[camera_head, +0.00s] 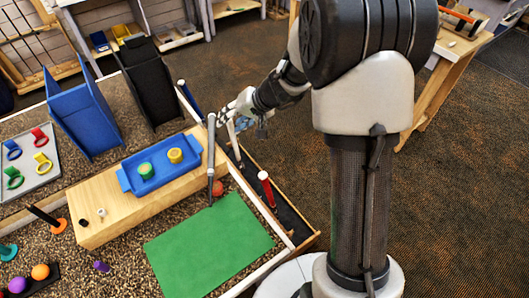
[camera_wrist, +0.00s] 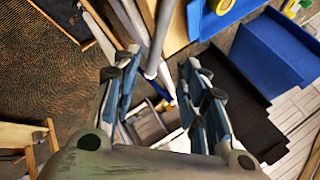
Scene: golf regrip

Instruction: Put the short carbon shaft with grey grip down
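A short shaft with a grey grip (camera_head: 211,155) shows in the head view beside the right end of the wooden block, its lower end near the green mat. My gripper (camera_head: 238,112) is just right of its upper end. In the wrist view my gripper (camera_wrist: 160,80) has its fingers well apart. A grey shaft (camera_wrist: 160,35), apparently the same one, comes in from the top, its end between the fingertips with gaps on both sides. I see no finger touching it.
The wooden block (camera_head: 105,205) carries a blue tray (camera_head: 130,185). Blue (camera_head: 85,115) and black (camera_head: 150,90) bins stand behind.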

